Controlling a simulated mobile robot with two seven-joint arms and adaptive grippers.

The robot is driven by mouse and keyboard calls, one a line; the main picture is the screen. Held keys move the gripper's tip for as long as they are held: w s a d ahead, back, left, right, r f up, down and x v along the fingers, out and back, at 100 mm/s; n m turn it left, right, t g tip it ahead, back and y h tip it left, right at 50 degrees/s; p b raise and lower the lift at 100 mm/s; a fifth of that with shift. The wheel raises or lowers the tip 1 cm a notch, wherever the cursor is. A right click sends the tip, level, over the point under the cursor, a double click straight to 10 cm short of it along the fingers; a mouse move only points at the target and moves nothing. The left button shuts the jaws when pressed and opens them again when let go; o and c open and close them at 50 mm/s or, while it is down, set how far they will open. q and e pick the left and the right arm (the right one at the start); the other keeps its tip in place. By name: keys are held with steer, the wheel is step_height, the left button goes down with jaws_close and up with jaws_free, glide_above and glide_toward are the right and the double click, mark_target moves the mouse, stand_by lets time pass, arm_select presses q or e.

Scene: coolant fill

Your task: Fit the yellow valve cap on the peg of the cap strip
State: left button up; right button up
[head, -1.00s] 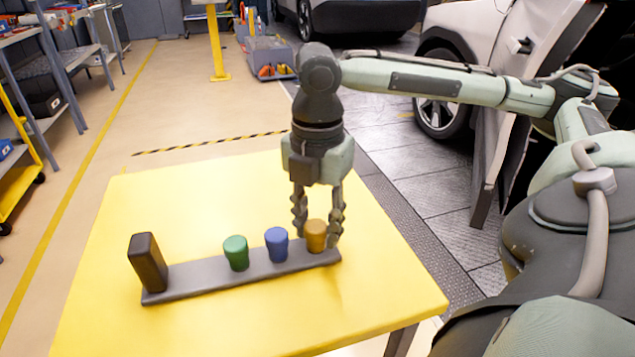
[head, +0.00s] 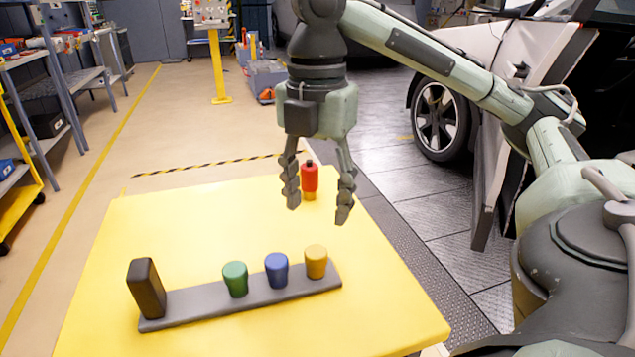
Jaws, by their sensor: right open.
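The yellow valve cap (head: 316,262) sits upright at the right end of the grey cap strip (head: 200,308). The peg under it is hidden. A blue cap (head: 277,270) and a green cap (head: 235,279) stand on the strip to its left. A dark upright block (head: 147,288) stands at the strip's left end. My right gripper (head: 318,214) is open and empty above the table, clear of the yellow cap. My left gripper is not in view.
A red bottle-like object with a yellowish lower part (head: 309,181) stands near the far edge of the yellow table (head: 180,235), behind my right gripper's fingers. The table's left and front areas are clear. A car (head: 440,115) stands beyond the table on the right.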

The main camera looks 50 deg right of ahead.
steer(key=shift+r, duration=1.1)
